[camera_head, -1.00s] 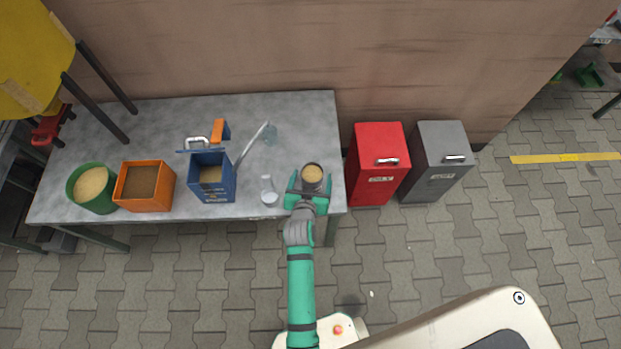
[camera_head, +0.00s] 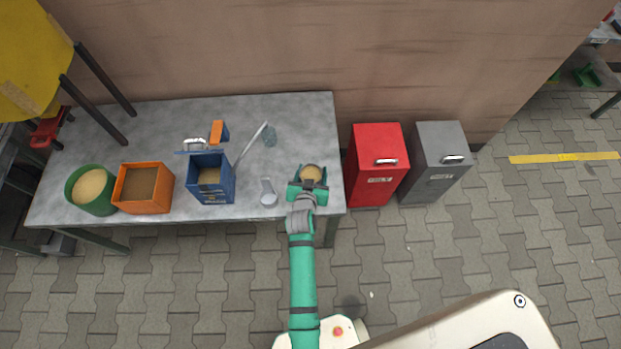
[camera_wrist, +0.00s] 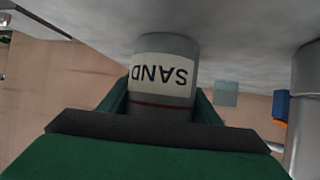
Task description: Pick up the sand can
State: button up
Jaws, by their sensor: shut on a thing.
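The sand can (camera_head: 312,172) is a small grey can with tan sand showing in its open top. It is near the right end of the grey metal table (camera_head: 290,115). In the wrist view the can (camera_wrist: 163,70) shows a white label reading SAND, upside down in the picture, with a dark red line beside it. My green gripper (camera_head: 307,186) is shut on the can, with a finger on each side of it. I cannot tell whether the can's base touches the table.
A red bin (camera_head: 376,165) and a grey bin (camera_head: 440,160) stand right of the table.

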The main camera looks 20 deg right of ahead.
aim_at(312, 175)
jog(key=shift+w, duration=0.15)
jog(key=shift+r, duration=0.15)
jog(key=shift+a+r, duration=0.2)
jog(key=shift+r, duration=0.1)
jog(key=shift+s+d+r, duration=0.2)
jog(key=shift+d+r, duration=0.2)
jog(key=shift+r, duration=0.75)
jog(key=shift+v, duration=0.9)
jog(key=shift+s+a+r, duration=0.2)
jog(key=shift+s+r, duration=0.15)
jog(key=shift+r, duration=0.3)
jog(key=shift+s+a+r, duration=0.15)
jog(key=shift+s+r, duration=0.25)
jog(key=shift+r, duration=0.3)
jog(key=shift+s+a+r, duration=0.2)
jog(key=shift+s+r, duration=0.15)
jog(key=shift+r, duration=0.3)
jog(key=s+d+v, duration=0.1)
jog(key=v, duration=1)
jog(key=shift+d+f, duration=0.2)
jog(key=shift+d, duration=0.15)
